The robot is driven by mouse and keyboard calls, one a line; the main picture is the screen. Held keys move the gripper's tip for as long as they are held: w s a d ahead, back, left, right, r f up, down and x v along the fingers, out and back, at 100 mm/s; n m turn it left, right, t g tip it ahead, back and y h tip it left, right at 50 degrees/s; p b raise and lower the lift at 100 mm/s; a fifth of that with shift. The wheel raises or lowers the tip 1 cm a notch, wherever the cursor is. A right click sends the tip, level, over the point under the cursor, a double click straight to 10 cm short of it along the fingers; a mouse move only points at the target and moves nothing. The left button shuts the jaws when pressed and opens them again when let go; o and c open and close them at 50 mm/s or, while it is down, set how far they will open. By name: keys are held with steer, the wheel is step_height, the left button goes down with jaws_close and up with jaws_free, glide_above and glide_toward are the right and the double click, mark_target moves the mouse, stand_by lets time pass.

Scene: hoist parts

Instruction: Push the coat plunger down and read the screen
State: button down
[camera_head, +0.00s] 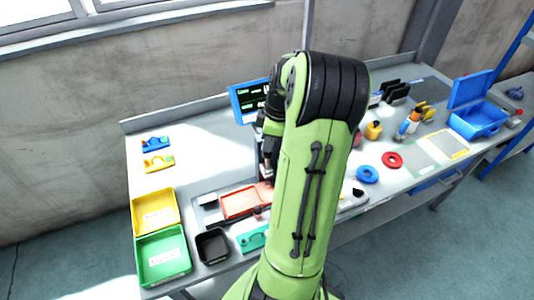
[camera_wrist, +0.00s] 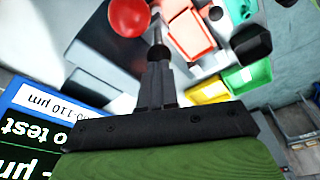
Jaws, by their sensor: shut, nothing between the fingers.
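The screen (camera_head: 250,101) is a blue-framed panel with a dark face, standing at the back of the bench and partly hidden by my arm. In the wrist view the screen (camera_wrist: 38,125) is upside down and cut off; "110 µm", "o test" and a green "µ" line show. A round red knob (camera_wrist: 128,17), which looks like the coat plunger's top, sits at the upper left of the wrist view, beside my fingers. My gripper (camera_wrist: 157,50) is shut and empty. I cannot tell whether it touches the knob. In the head view my arm hides most of the gripper and plunger.
A red tray (camera_head: 240,202), black bin (camera_head: 212,246), yellow bin (camera_head: 155,213) and green bin (camera_head: 163,257) stand left of my arm. A blue ring (camera_head: 367,174), red ring (camera_head: 391,160) and open blue box (camera_head: 480,118) are to its right.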

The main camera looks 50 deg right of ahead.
steer(key=shift+f+b, duration=1.5)
steer(key=shift+f, duration=0.6)
steer(key=shift+a, duration=0.1)
step_height(320, 180, up, 7)
steer(key=p, duration=0.6)
steer(key=shift+f, duration=0.25)
